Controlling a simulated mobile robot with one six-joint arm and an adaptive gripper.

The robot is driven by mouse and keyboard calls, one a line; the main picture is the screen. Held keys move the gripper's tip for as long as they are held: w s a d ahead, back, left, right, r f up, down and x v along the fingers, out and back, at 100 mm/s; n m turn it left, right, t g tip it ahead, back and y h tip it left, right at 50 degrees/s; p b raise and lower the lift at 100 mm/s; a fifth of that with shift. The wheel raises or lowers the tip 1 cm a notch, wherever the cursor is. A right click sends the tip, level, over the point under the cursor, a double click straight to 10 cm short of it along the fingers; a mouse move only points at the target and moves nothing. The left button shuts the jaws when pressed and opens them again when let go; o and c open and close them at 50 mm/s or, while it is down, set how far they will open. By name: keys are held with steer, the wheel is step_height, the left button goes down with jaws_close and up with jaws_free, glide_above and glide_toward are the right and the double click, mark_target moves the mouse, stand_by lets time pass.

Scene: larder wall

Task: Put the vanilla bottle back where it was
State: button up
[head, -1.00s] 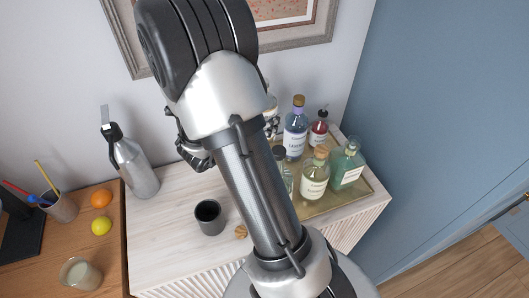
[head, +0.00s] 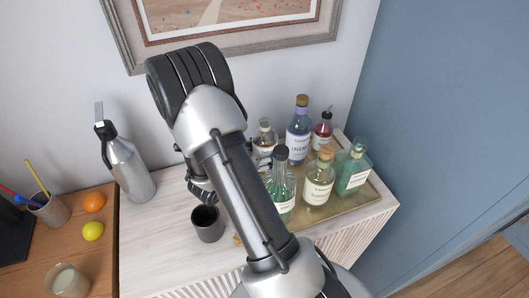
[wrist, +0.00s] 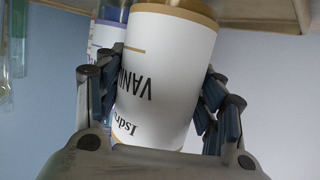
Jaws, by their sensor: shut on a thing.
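The vanilla bottle (wrist: 165,75) has a white label with dark lettering, which reads upside down in the wrist view. My gripper (wrist: 157,105) is shut on it, with fingers on both sides of the label. In the head view the bottle (head: 264,140) is upright at the back left of the gold tray (head: 345,203), left of the lavender bottle (head: 298,134). My arm hides most of the gripper and the bottle's lower part there. I cannot tell whether the bottle touches the tray.
The tray also holds a red bottle (head: 322,131), a green bottle (head: 354,170), a pale yellow bottle (head: 319,182) and a clear green bottle (head: 281,188). A dark cup (head: 207,224) and a steel flask (head: 128,169) stand left of my arm.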

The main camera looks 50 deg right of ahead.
steer(key=shift+r, duration=0.15)
steer(key=o, duration=1.7)
steer(key=shift+f, duration=0.2)
steer(key=shift+o, duration=0.2)
steer(key=shift+r, duration=0.2)
steer(key=p+v, duration=0.2)
steer(key=v, duration=0.5)
steer(key=shift+a, duration=0.3)
